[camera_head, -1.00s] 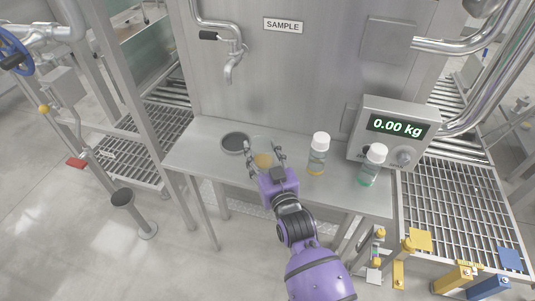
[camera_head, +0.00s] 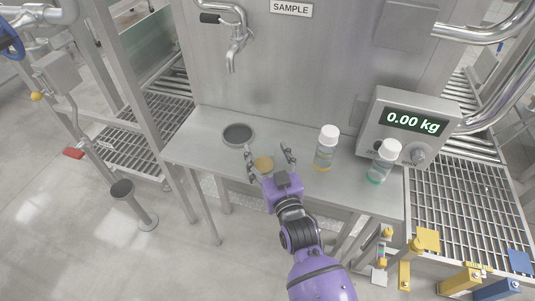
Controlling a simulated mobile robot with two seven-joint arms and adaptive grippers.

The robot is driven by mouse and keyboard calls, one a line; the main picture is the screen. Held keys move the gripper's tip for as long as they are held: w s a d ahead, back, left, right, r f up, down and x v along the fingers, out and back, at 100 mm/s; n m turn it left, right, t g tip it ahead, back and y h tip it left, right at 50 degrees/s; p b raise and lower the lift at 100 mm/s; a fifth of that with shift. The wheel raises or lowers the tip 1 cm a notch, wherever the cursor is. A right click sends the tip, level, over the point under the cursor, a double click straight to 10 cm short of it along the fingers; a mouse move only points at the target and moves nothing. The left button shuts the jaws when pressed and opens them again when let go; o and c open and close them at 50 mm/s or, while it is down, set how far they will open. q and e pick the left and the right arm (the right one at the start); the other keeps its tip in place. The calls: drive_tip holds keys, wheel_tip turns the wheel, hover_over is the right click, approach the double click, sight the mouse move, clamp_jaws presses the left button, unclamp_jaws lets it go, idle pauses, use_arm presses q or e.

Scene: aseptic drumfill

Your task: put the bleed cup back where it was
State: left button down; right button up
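The bleed cup (camera_head: 264,164), clear with amber contents, is between the two fingers of my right gripper (camera_head: 269,156) over the front part of the steel shelf. The fingers are spread to about the cup's width. Its clear rim is hard to make out, and I cannot tell whether its base touches the shelf. A round dark-centred dish or recess (camera_head: 238,134) lies on the shelf behind and to the left of the cup. My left gripper is not in view.
A white-capped bottle with yellow at its base (camera_head: 325,151) stands right of the gripper. Another with green (camera_head: 383,164) stands before the scale display (camera_head: 413,120) reading 0.00 kg. A sample tap (camera_head: 235,50) hangs above the shelf (camera_head: 205,145). The shelf's left end is clear.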

drive_tip(key=shift+r, duration=0.2)
drive_tip(key=v, duration=1.2)
drive_tip(key=shift+b, duration=0.35)
